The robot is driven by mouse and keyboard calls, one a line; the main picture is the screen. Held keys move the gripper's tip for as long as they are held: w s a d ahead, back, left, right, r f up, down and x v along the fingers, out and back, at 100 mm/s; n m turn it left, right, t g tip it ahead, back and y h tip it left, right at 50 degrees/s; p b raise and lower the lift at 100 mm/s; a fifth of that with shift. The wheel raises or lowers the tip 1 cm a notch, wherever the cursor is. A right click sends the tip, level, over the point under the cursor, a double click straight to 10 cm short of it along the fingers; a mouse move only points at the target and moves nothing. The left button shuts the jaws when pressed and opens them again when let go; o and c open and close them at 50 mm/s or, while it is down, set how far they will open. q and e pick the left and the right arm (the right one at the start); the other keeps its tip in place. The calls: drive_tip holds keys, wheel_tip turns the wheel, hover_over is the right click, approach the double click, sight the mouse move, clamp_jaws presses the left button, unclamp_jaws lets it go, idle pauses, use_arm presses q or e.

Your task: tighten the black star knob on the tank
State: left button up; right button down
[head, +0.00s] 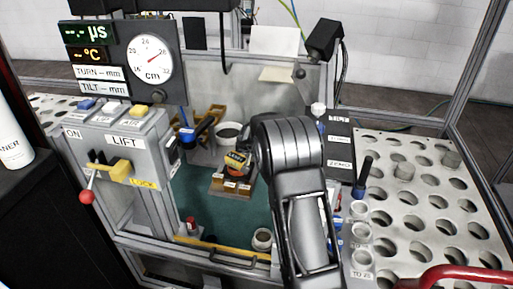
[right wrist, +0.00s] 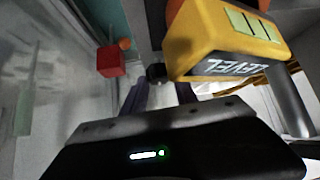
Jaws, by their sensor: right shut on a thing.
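In the right wrist view a small dark knob (right wrist: 156,73) sits at the tips of my right gripper (right wrist: 158,85), between its two dark fingers. I take it for the black star knob; its star shape is too small to make out. The gripper is shut on it. In the head view my right arm comes in from the bottom centre and hides the gripper and the knob. Which part is the tank is not clear. My left gripper is not in view.
A yellow block marked LEVEL (right wrist: 225,40) stands close right of the fingers in the right wrist view; a red block (right wrist: 110,62) lies left. In the head view the grey LIFT box (head: 125,140) with a yellow handle stands left, a perforated bench (head: 430,185) right.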

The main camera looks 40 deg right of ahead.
drive_tip(key=m+g+h+p, duration=0.1)
drive_tip(key=m+p, duration=0.1)
drive_tip(key=p, duration=0.2)
drive_tip(key=m+g+h+p, duration=0.1)
drive_tip(key=m+p, duration=0.1)
drive_tip(key=p, duration=0.2)
drive_tip(key=shift+w+a+r+g, duration=0.1)
drive_tip(key=shift+r+g, duration=0.25)
drive_tip(key=shift+g, duration=0.05)
drive_tip(key=shift+f+m+g+p, duration=0.15)
drive_tip(key=shift+m+g+p, duration=0.15)
drive_tip(key=shift+m+p, duration=0.25)
drive_tip(key=shift+w+f+m+g, duration=0.15)
drive_tip(key=shift+m+g, duration=0.15)
drive_tip(key=shift+m, duration=0.25)
drive_tip(key=shift+f+m+g+h, duration=0.2)
drive_tip(key=shift+m+g+h, duration=0.1)
drive_tip(key=shift+m, duration=0.1)
drive_tip(key=shift+f+m+g+b, duration=0.1)
drive_tip(key=shift+m+g+b, duration=0.7)
drive_tip(key=shift+m+b, duration=0.35)
drive_tip(key=shift+m+g+b, duration=0.25)
drive_tip(key=shift+g+b, duration=0.05)
drive_tip(key=shift+b, duration=0.25)
drive_tip(key=shift+r+m+g, duration=0.2)
drive_tip(key=shift+m+g, duration=0.1)
